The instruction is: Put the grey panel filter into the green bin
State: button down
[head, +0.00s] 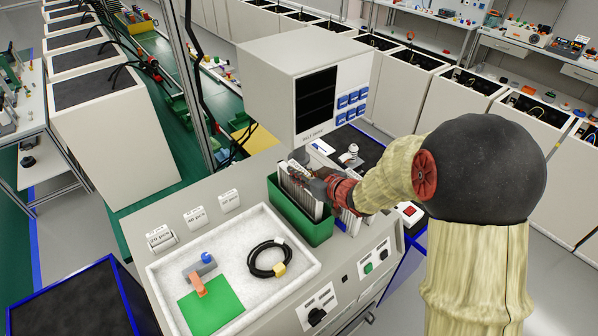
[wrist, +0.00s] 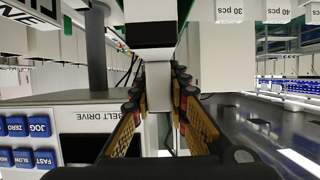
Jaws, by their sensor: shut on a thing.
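The green bin (head: 304,229) stands on the grey bench top near the middle of the head view. My gripper (head: 312,180) is over the bin and shut on the grey panel filter (head: 297,192). The filter is upright, with pale ridged faces, and its lower part is hidden behind the bin's front wall. I cannot tell whether it touches the bin's floor. In the wrist view the filter shows as a pale upright strip (wrist: 158,88) between the two yellow-padded fingers (wrist: 158,112).
A white tray (head: 165,283) with a cable coil, a green sheet and small parts lies left of the bin. Several count cards (head: 195,218) stand behind the tray. A white cabinet (head: 275,85) rises behind the bin. White and blue items (head: 349,222) stand right of it.

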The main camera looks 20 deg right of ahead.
aim_at(299, 186)
jog(key=shift+f+b, duration=1.9)
jog(key=shift+f, duration=0.95)
jog(key=c, duration=1.7)
grip_release()
jog(key=shift+o, duration=0.2)
jog(key=v, duration=1.2)
